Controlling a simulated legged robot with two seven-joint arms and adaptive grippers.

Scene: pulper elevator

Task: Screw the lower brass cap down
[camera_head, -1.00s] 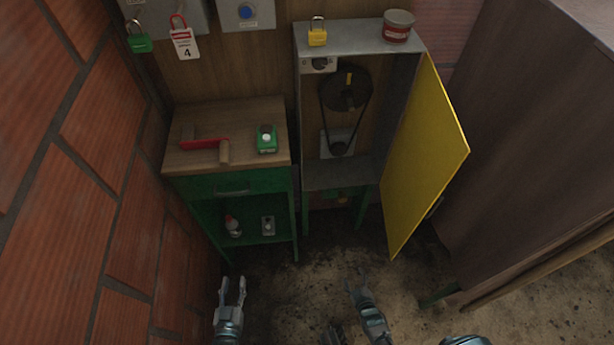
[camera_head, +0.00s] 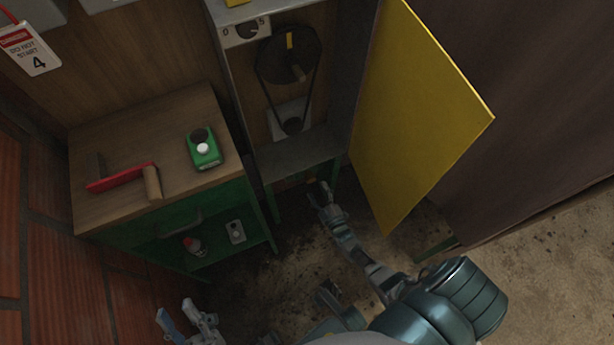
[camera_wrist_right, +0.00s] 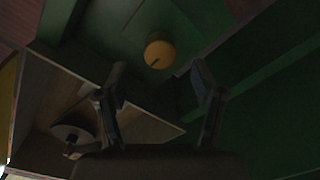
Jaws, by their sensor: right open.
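The brass cap (camera_wrist_right: 159,54), round and yellow with a dark slot mark, shows in the right wrist view on a dark green surface. It lies beyond the gap between the fingers of my right gripper (camera_wrist_right: 156,88), which is open, empty and apart from it. In the head view my right gripper (camera_head: 320,192) reaches under the open cabinet (camera_head: 298,168); the cap is not clear there. My left gripper (camera_head: 176,309) is open and empty, low at the left near the green workbench.
The yellow door (camera_head: 415,115) stands open right of my right gripper. A belt pulley (camera_head: 289,53) is inside the cabinet. A brown wall or casing (camera_head: 540,100) bounds the right.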

